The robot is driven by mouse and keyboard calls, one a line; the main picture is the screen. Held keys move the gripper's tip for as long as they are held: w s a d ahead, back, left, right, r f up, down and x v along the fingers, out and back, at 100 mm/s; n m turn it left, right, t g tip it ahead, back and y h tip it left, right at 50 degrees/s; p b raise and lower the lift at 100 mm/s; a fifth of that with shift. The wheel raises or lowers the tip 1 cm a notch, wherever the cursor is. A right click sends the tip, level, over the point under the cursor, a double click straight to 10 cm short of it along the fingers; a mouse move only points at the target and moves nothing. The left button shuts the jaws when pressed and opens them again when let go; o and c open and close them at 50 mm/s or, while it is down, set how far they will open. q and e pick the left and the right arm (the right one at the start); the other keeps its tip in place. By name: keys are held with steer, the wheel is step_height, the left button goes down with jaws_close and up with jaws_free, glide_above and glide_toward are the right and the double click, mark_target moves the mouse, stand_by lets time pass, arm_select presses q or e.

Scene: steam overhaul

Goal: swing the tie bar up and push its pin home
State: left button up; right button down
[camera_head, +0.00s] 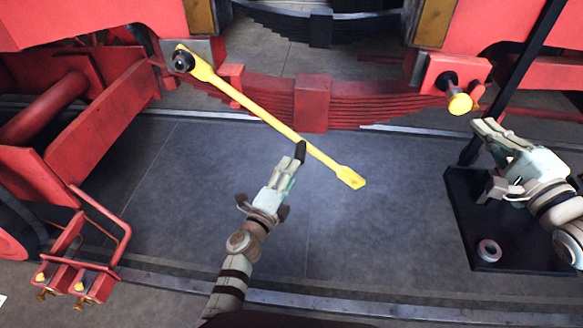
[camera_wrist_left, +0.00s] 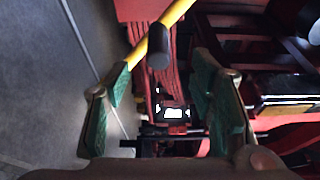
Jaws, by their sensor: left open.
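The yellow tie bar (camera_head: 265,115) hangs from a dark pivot (camera_head: 183,61) at the upper left and slopes down to the right. Its flat free end (camera_head: 350,177) is below the red bracket (camera_head: 436,73). The pin, with a yellow knob (camera_head: 460,103), sticks out of that bracket. A dark grip (camera_head: 301,152) stands on the bar; it also shows in the left wrist view (camera_wrist_left: 158,48). My left gripper (camera_head: 288,168) is open, its fingers either side of the line to the grip. My right gripper (camera_head: 490,132) is below the knob; its finger state is unclear.
A red leaf spring (camera_head: 311,103) lies behind the bar. A black stand (camera_head: 468,235) with a ring (camera_head: 489,250) is under my right arm. Red steps with a rail (camera_head: 122,225) stand at the left. The grey floor (camera_head: 380,235) between is clear.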

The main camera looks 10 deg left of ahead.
mark_target(300, 156)
arm_select(q)
steer(key=x, duration=0.7)
steer(key=shift+w+d+f, duration=0.1)
steer(key=shift+w+d, duration=0.05)
steer(key=shift+w, duration=0.55)
steer(key=shift+c, duration=0.2)
jaws_close()
